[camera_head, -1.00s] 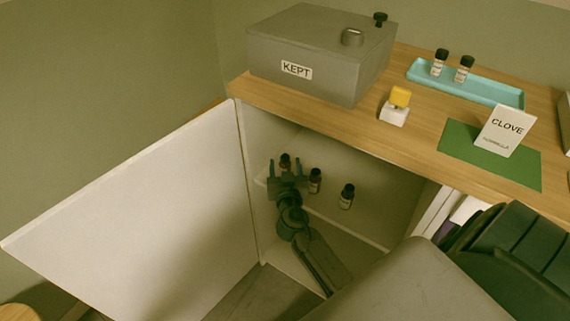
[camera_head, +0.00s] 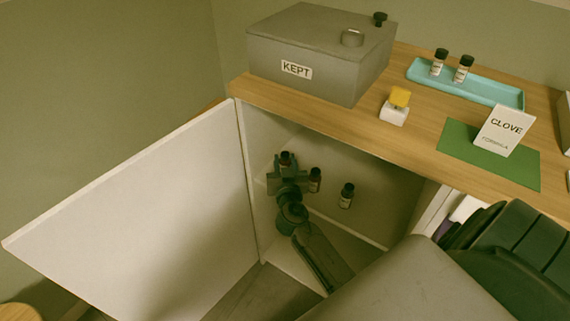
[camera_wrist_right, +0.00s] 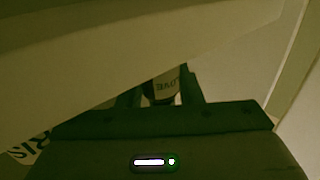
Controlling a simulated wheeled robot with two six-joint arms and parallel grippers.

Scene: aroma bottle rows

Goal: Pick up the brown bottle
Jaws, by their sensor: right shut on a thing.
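A row of brown bottles with black caps stands on the shelf inside the open cabinet. My right gripper (camera_head: 286,172) reaches into the cabinet and is shut on the leftmost brown bottle (camera_head: 285,158). A middle bottle (camera_head: 315,180) stands just right of the gripper, and another bottle (camera_head: 347,196) stands farther right. My left gripper is not in view.
The white cabinet door (camera_head: 140,205) is open to the left. On the wooden counter (camera_head: 330,112) above are a grey KEPT box (camera_head: 315,60), a yellow-topped white block (camera_head: 394,112), a turquoise tray (camera_head: 490,93) with two bottles, and a CLOVE card (camera_head: 503,130) on a green mat (camera_head: 460,140).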

